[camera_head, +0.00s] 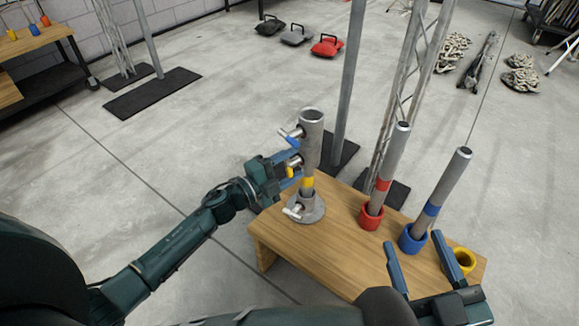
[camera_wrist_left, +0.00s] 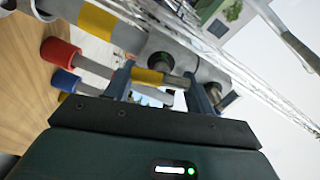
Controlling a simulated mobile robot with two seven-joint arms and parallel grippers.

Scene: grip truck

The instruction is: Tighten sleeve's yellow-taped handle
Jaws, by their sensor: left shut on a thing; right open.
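The grey metal sleeve (camera_head: 312,135) stands upright on a post with a yellow band (camera_head: 307,183), in a round base plate (camera_head: 305,212) on the wooden table. Its yellow-taped handle (camera_head: 295,160) sticks out to the left, below a blue-taped handle (camera_head: 291,138). In the left wrist view the yellow-taped handle (camera_wrist_left: 148,76) lies between my left gripper's fingers (camera_wrist_left: 163,84). My left gripper (camera_head: 291,176) is shut on that handle, beside the sleeve. My right gripper (camera_head: 424,265) is open and empty over the table's front right.
On the wooden table (camera_head: 345,250), a red-banded tube stands in a red cup (camera_head: 371,216) and a blue-banded tube in a blue cup (camera_head: 412,238). A yellow cup (camera_head: 465,259) stands at the right. A metal pole and truss (camera_head: 400,90) rise behind the table.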

